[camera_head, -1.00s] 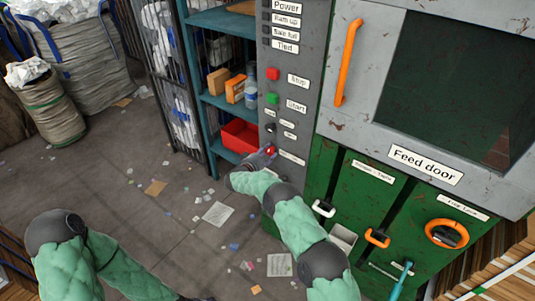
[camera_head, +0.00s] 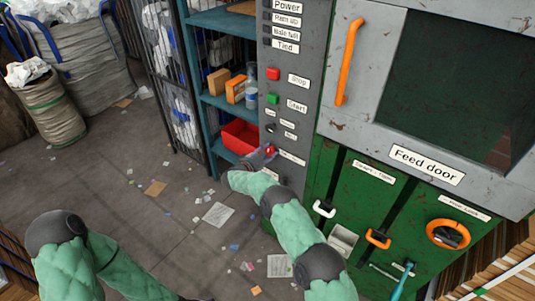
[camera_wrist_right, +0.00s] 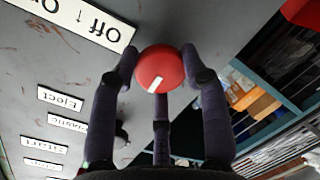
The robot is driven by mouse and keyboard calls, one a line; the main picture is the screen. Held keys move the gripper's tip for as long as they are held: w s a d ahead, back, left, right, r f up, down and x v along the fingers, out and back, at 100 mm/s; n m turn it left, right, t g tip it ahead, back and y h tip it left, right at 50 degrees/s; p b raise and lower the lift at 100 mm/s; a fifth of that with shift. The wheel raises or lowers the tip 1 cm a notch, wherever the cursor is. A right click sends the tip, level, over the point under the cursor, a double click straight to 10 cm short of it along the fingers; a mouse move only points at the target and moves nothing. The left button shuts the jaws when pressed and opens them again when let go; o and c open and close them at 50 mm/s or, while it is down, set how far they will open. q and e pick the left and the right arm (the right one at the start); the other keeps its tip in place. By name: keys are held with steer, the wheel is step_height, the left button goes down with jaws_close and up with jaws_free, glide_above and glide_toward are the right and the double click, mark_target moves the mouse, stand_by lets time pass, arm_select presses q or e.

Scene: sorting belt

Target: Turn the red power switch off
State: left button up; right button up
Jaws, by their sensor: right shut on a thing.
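The red power switch (camera_wrist_right: 160,68) is a round red knob with a white mark, on the grey control panel (camera_head: 292,62). In the right wrist view the fingers of my right gripper (camera_wrist_right: 158,78) are closed around the knob, with its white mark lying at a slant. A label reading "Off" and partly "On" (camera_wrist_right: 85,20) shows upside down beside it. In the head view the red knob (camera_head: 270,150) shows just past my right gripper (camera_head: 264,154). My left arm is at the lower left; its gripper is out of the picture.
Above the knob are a red stop button (camera_head: 273,74) and a green start button (camera_head: 272,98). A teal shelf (camera_head: 228,104) with a red bin (camera_head: 240,136) stands to the left. Green doors with handles and the feed door (camera_head: 455,90) are to the right. Litter lies on the floor.

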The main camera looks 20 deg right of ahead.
steer(key=shift+f, duration=0.15)
steer(key=o, duration=1.1)
steer(key=shift+o, duration=0.2)
steer(key=v, duration=1.2)
